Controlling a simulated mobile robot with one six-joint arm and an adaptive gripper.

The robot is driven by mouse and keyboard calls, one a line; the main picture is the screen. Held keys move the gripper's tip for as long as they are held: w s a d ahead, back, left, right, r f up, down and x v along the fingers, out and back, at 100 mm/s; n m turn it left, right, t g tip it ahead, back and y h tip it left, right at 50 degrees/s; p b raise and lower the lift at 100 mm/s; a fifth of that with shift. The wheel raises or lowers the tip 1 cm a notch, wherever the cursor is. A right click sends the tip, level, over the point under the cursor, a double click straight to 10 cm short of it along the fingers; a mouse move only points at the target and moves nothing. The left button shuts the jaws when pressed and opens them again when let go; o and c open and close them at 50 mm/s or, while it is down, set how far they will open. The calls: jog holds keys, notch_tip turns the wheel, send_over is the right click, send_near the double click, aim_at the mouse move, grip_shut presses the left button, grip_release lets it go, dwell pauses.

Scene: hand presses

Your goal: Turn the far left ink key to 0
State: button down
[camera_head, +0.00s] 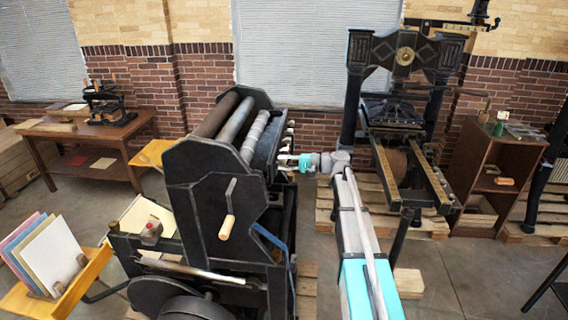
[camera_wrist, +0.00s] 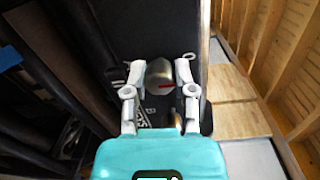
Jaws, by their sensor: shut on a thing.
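The black press (camera_head: 215,190) stands at the middle left in the head view. A row of small pale ink keys (camera_head: 290,133) sticks out from its right side. My gripper (camera_head: 286,162) is at the near end of that row. In the wrist view my gripper (camera_wrist: 160,72) has its two pale fingers on both sides of a grey, rounded ink key (camera_wrist: 159,70) with a red mark, and it is shut on this key. White markings (camera_wrist: 143,118) show on the dark face below it, partly hidden and too small to read. The key's setting cannot be told.
A second black press (camera_head: 402,60) stands to the right on a pallet, with a wooden cabinet (camera_head: 494,170) beyond. A small block (camera_head: 408,283) lies on the floor. My arm crosses the open floor between the presses. A wooden table (camera_head: 75,135) stands at the left.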

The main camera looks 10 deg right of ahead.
dwell(0.3)
jog(key=shift+c, duration=2.2)
grip_release()
jog(key=shift+d, duration=0.1)
jog(key=v, duration=0.7)
jog(key=shift+s+d+f, duration=0.1)
jog(key=shift+d, duration=0.05)
